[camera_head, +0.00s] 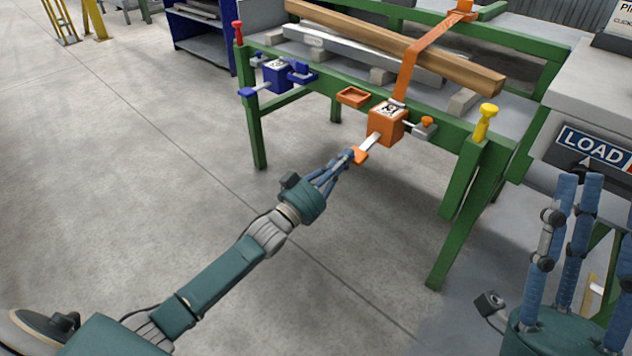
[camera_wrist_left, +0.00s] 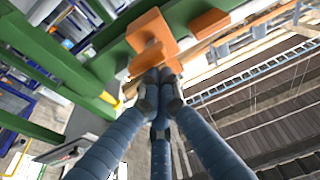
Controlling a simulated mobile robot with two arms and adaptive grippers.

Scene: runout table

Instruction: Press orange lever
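The orange lever (camera_head: 361,156) has a pale bar that slopes down from an orange box (camera_head: 386,124) on the green table's front rail. My left gripper (camera_head: 351,157) reaches up to the lever's lower end, its fingertips together. In the left wrist view the fingertips (camera_wrist_left: 159,80) come together right at the orange lever's end (camera_wrist_left: 148,60) and hide part of it; I cannot tell if they touch it. Nothing shows held between them. My right gripper (camera_head: 590,190) is at the lower right, its fingers apart and empty, away from the lever.
The green table (camera_head: 450,185) bears a brown beam (camera_head: 400,45) and grey bars, under an orange strap (camera_head: 425,55). A blue lever box (camera_head: 277,76) sits left on the rail, with a yellow knob (camera_head: 486,122) right. A LOAD sign (camera_head: 595,145) stands near my right gripper.

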